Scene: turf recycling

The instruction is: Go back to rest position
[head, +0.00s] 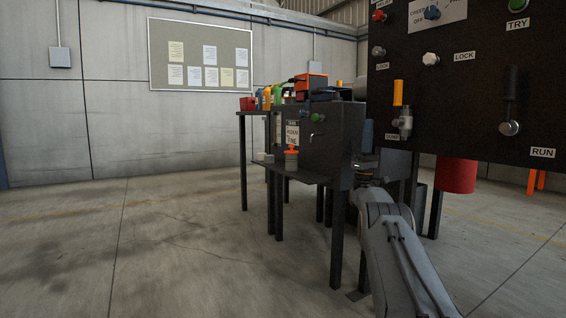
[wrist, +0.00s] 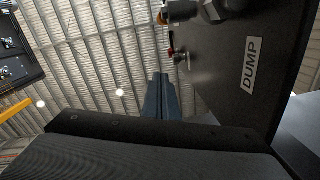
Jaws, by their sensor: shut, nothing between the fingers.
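My gripper (wrist: 160,80) is shut and empty in the wrist view, its dark blue fingers together and pointing up toward the ceiling. In the head view my arm reaches up from the lower right, and the wrist end is partly hidden among dark furniture beside the large black panel (head: 470,90). In the wrist view the panel face (wrist: 225,75) with its DUMP label is right of the fingers.
A dark bench (head: 310,178) with a control box and an orange-topped item stands left of the arm. A notice board (head: 200,56) is on the back wall. The concrete floor at left is clear.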

